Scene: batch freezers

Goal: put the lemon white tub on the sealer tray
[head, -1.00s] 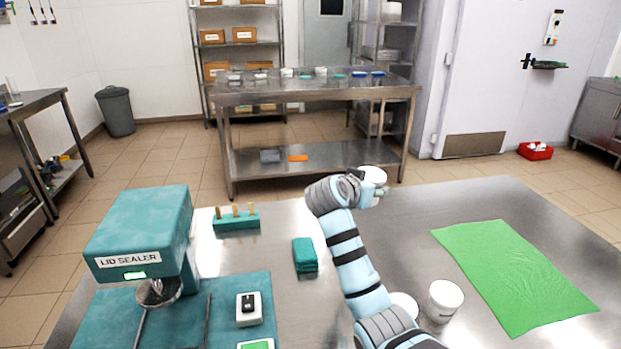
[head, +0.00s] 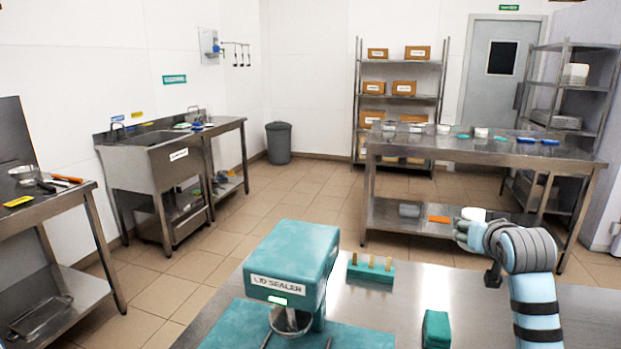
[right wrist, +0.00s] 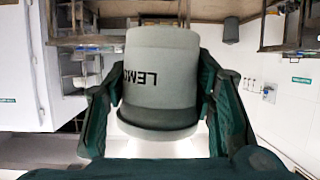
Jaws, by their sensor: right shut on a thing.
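In the head view the white tub (head: 472,213) shows small at the end of my right arm, partly hidden by my right gripper (head: 463,232), held above the table. The teal lid sealer (head: 295,262) stands left of it, apart. A round metal piece (head: 290,321) shows under its head. My left gripper is not in view.
A teal block with several upright pegs (head: 370,273) stands on the steel table (head: 420,290) right of the sealer. A back table (head: 470,150) holds several tubs and lids. A sink unit (head: 165,165) stands at the left.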

